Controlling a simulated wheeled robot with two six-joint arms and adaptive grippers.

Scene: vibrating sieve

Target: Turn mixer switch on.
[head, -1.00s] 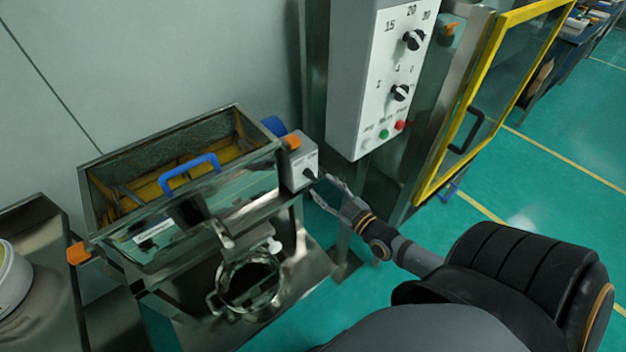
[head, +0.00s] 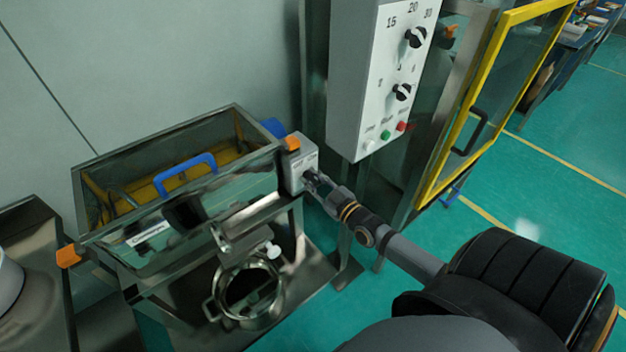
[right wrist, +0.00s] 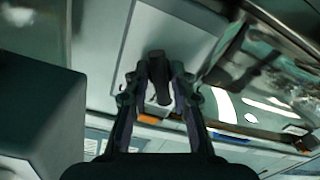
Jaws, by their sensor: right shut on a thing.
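The mixer (head: 180,205) is a metal tank with a blue handle at the left in the head view. A small grey switch box (head: 300,152) is fixed to its right end. The box also shows in the right wrist view (right wrist: 190,35), with a black switch knob (right wrist: 158,75) on its face. My right gripper (head: 312,180) is at the box in the head view. In the right wrist view its fingers (right wrist: 160,85) stand on both sides of the knob, shut on it. The knob's setting cannot be read. My left gripper is not in view.
A tall control panel (head: 375,95) with knobs and buttons stands right of the box, close to my right arm. A yellow-framed door (head: 480,100) is farther right. A metal pot (head: 247,290) is under the mixer. Green floor (head: 570,170) is open at the right.

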